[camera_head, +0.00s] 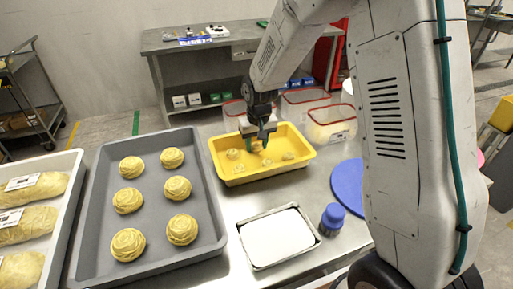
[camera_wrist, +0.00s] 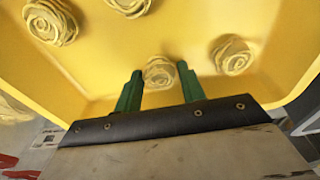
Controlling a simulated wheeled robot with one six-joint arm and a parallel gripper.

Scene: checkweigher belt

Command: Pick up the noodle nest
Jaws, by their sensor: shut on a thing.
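A small noodle nest (camera_wrist: 160,72), pale yellow and coiled, sits between the two green fingers of my gripper (camera_wrist: 158,88) in the wrist view. My gripper (camera_head: 258,146) reaches down into the yellow tray (camera_head: 232,178) in the head view and is shut on that nest. The head view does not show clearly whether the nest touches the tray floor. Other small nests lie in the tray, one on the left (camera_wrist: 51,22), one at the top (camera_wrist: 130,5) and one on the right (camera_wrist: 232,55) in the wrist view.
A grey tray (camera_head: 152,223) with several larger nests stands left of the yellow tray. A white-filled metal tray (camera_head: 277,238), a blue-capped bottle (camera_head: 333,218) and a blue disc (camera_head: 348,187) are in front and right. Red-rimmed clear tubs (camera_head: 331,124) stand close behind.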

